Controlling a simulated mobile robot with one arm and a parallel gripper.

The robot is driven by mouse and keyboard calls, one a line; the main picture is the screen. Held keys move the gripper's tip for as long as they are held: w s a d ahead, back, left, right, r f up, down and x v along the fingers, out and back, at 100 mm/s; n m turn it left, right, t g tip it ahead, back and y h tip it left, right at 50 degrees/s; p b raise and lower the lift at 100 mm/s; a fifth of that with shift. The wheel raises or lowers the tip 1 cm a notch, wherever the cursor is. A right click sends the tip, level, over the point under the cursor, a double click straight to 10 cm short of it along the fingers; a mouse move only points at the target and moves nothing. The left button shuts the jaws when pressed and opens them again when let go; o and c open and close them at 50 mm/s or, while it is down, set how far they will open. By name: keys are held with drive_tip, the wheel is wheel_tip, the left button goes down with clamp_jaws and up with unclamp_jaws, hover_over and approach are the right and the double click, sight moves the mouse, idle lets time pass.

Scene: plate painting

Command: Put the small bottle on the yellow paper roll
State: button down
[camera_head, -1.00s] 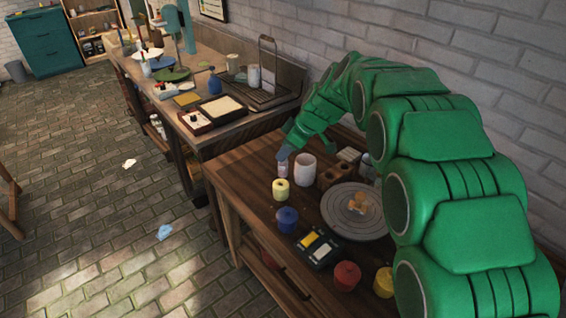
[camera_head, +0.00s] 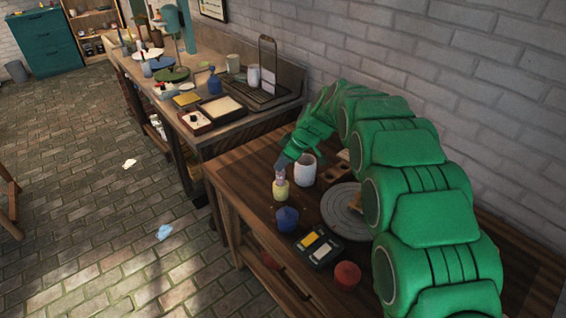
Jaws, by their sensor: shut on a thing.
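The small pale bottle (camera_head: 279,178) is in my gripper (camera_head: 281,168), upright as far as I can tell. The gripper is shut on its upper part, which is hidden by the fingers. The yellow paper roll (camera_head: 280,192) stands on the wooden table directly below the bottle in the picture. The bottle's base meets or overlaps the roll's top in this view. I cannot tell whether they touch.
A white cup (camera_head: 304,171) stands close right of the gripper. A blue pot (camera_head: 287,219), a dark paint box (camera_head: 318,247), a red pot (camera_head: 347,275) and a grey round plate (camera_head: 343,213) are nearer. The table's left edge is close to the roll.

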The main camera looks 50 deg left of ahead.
drive_tip(key=shift+f, duration=0.25)
drive_tip(key=shift+f, duration=0.15)
drive_tip(key=c, duration=0.9)
unclamp_jaws()
drive_tip(key=v, duration=1.2)
